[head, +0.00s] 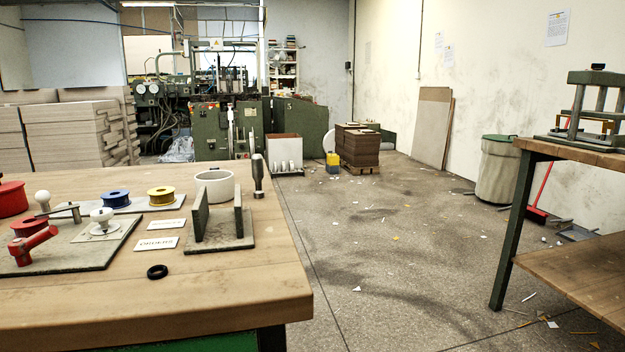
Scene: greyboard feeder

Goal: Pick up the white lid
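A small whitish piece with a round white knob (102,217) sits on a grey board (70,245) at the left of the wooden workbench; it looks like the white lid, but I cannot tell for sure. A white round pot (214,187) stands farther right, behind an upright two-plate grey holder (219,222). Its top looks open, with no lid on it. Neither of my grippers is in view.
On the workbench (200,297) are a red clamp-like part (33,244), a black ring (157,271), blue (115,198) and yellow (161,196) spools, label cards (157,243) and a dark-handled tool (258,176). The front strip is mostly clear. Another bench (580,155) stands right, across open floor.

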